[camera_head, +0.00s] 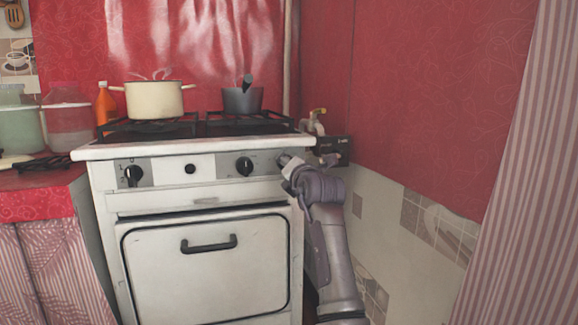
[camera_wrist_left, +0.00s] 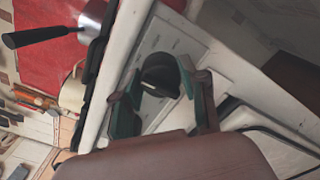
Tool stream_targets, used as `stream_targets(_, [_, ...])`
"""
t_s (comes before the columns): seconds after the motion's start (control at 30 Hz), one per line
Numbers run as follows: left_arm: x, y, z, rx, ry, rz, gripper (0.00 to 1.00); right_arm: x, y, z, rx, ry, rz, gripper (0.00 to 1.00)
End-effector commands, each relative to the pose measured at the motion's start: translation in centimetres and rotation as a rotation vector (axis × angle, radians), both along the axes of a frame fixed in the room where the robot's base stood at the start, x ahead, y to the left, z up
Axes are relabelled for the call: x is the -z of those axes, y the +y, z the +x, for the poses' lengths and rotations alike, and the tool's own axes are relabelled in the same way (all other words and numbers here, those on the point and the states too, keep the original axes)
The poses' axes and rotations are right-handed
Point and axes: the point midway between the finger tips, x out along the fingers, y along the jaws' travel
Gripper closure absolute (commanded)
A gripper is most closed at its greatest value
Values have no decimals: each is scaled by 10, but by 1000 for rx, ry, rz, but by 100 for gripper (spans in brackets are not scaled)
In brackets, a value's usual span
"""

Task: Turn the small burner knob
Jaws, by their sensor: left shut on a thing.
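The white stove's front panel (camera_head: 205,168) carries black knobs. A left knob (camera_head: 133,175), a small middle knob (camera_head: 190,169) and another knob (camera_head: 244,166) stand free. My left gripper (camera_head: 287,163) is at the panel's right end, and it hides the knob there in the head view. In the left wrist view, my left gripper (camera_wrist_left: 157,88) has one finger on each side of that round black knob (camera_wrist_left: 160,72) and is shut on it. The knob's exact angle is hard to read. My right gripper is not in view.
A cream pot (camera_head: 154,100) and a dark grey pan (camera_head: 242,99) stand on the burner grates. The oven handle (camera_head: 209,243) juts out below the panel. A tiled wall (camera_head: 385,215) stands close to my arm's right. Jars (camera_head: 68,126) and an orange bottle (camera_head: 106,104) are at left.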

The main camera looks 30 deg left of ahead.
Motion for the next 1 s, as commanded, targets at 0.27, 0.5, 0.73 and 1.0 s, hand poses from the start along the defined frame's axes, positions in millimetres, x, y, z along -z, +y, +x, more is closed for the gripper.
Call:
stream_targets(0.27, [4, 0, 0, 0, 1, -10, 92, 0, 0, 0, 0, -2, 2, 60])
stream_targets(0.5, [3, 0, 0, 0, 0, -9, 36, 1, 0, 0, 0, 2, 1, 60])
stream_targets(0.73, [1, 0, 0, 0, -2, -5, 32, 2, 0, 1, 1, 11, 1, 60])
stream_targets(1.0, [-18, 0, 0, 1, -7, -5, 32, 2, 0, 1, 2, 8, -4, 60])
